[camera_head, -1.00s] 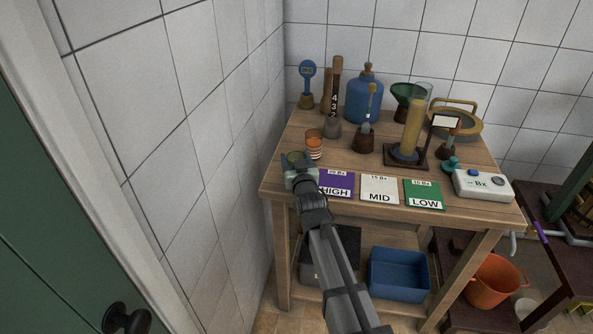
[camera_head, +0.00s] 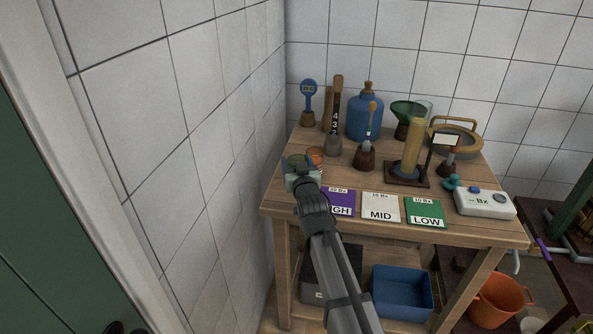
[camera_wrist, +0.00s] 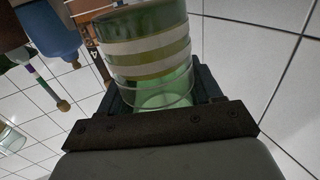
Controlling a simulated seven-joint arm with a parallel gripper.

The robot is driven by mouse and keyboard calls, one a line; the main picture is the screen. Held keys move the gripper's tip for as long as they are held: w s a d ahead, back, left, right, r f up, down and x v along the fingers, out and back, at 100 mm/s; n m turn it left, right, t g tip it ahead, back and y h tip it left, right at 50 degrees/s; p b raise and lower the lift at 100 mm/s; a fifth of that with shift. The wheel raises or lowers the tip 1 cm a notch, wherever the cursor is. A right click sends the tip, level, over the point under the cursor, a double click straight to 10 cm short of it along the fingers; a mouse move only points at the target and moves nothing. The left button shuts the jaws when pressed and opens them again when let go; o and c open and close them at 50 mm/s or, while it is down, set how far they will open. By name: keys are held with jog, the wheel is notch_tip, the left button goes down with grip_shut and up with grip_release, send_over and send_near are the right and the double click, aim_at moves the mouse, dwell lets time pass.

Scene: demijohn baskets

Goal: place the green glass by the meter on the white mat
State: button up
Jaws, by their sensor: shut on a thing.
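The green glass (camera_wrist: 150,45) with pale stripes is between my gripper's fingers in the wrist view, and the fingers close around it. In the head view my gripper (camera_head: 302,174) is at the table's left end, and the glass's green rim (camera_head: 294,159) shows just beyond it. I cannot tell how far the glass is above the table. The white mat (camera_head: 381,207), marked MID, lies at the front of the table, bare, to the right of my gripper. The white meter (camera_head: 484,203), marked Bx, sits at the front right.
The purple HIGH mat (camera_head: 341,203), partly covered by my arm, and the green LOW mat (camera_head: 424,212) flank the white mat. An orange glass (camera_head: 316,154) stands behind my gripper. Flasks, a blue bottle (camera_head: 365,117) and a cylinder stand farther back. A tiled wall is close on the left.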

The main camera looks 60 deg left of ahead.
jog(key=shift+r, duration=2.2)
jog(key=shift+v, duration=1.05)
jog(key=shift+s+d+f, duration=0.25)
jog(key=shift+s+d, duration=0.05)
jog(key=shift+d, duration=0.4)
jog(key=w+d+r+m+t+h, duration=0.1)
jog(key=w+d+m+t+h, duration=0.3)
jog(key=w+d, duration=1.35)
jog(key=w+d+r+m+t+h, duration=0.1)
jog(key=w+d+m+t+h, duration=0.25)
jog(key=w+d, duration=1.45)
jog(key=w+d+m+t+h, duration=0.1)
jog(key=w+d+m+h, duration=0.1)
jog(key=d, duration=1.3)
jog(key=w+d+m+t+h, duration=0.1)
jog(key=w+d+m+h, duration=0.1)
jog(key=d, duration=1.2)
jog(key=w+d+m+t+h, duration=0.1)
jog(key=d+h, duration=0.4)
jog(key=d, duration=1)
jog(key=w+r+m, duration=0.1)
jog(key=w, duration=0.1)
jog(key=shift+w+d, duration=0.35)
jog(key=shift+w, duration=0.05)
